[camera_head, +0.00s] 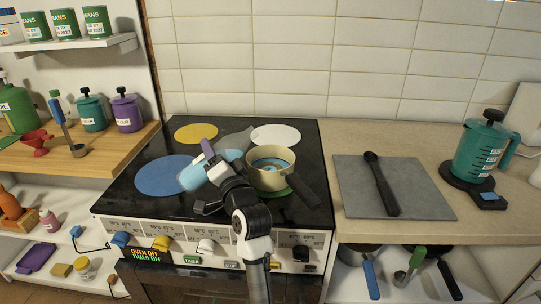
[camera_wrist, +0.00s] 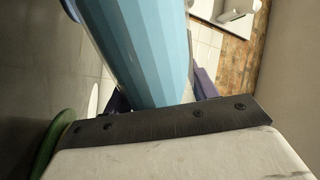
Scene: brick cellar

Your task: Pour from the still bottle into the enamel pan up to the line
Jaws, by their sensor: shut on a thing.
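The still bottle, light blue and faceted, shows in the head view (camera_head: 192,179) and large in the wrist view (camera_wrist: 145,50). My gripper (camera_head: 209,152) is shut on it, with purple fingers at its sides. The bottle is tilted far over above the hob, its right end close to the enamel pan's left rim. The enamel pan (camera_head: 266,180) is cream with a dark handle and stands on a green hob disc. Liquid and a blue ring show inside it. I cannot tell whether a stream is falling. My wrist partly hides the bottle.
Blue (camera_head: 163,178), yellow (camera_head: 196,132) and white (camera_head: 277,134) discs mark the black hob (camera_head: 130,205). A grey mat (camera_head: 430,200) with a dark ladle (camera_head: 381,183) lies right. A teal jug (camera_head: 480,150) stands beyond. Shelves with jars are left.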

